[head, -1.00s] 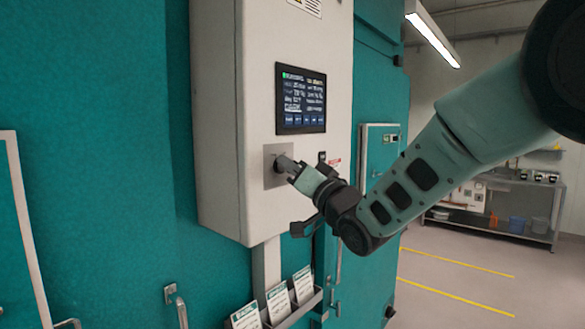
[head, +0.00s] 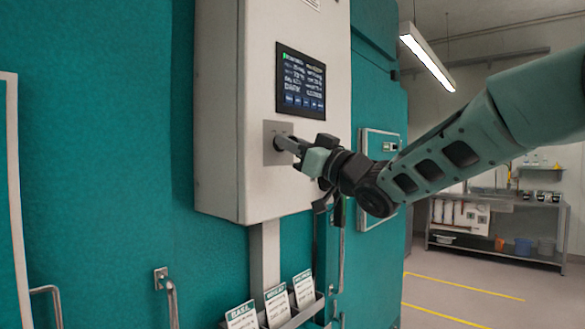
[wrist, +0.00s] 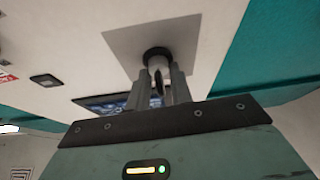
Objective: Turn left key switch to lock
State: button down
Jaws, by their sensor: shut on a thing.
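The key switch (head: 278,143) sits on a square grey plate (head: 270,157) on the front of the white control box, below the screen. My gripper (head: 287,144) reaches it from the right and is shut on the key. In the wrist view, my gripper (wrist: 158,78) has its two fingers on either side of the key (wrist: 157,84), in front of the round black collar (wrist: 157,55) on the grey plate (wrist: 120,45). The fingers hide part of the key, and I cannot read its lock marking.
The white control box (head: 217,110) with its screen (head: 300,82) is mounted on the teal chamber wall (head: 100,150). A rack of labelled cards (head: 275,303) hangs below it. A metal shelf (head: 500,235) stands at the back right. The floor there is clear.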

jog(key=n+g+b, duration=0.1)
jog(key=n, duration=0.2)
jog(key=n+g+y+b, duration=0.1)
jog(key=n+g+b, duration=0.1)
jog(key=n, duration=0.2)
jog(key=shift+n+g, duration=0.3)
jog(key=shift+n, duration=0.1)
jog(key=c, duration=1.6)
grip_release()
jog(key=b+v, duration=0.3)
jog(key=v, duration=0.5)
jog(key=b+v, duration=0.3)
jog(key=v, duration=0.6)
jog(key=shift+d+f, duration=0.2)
jog(key=shift+f, duration=0.1)
jog(key=shift+w, duration=0.1)
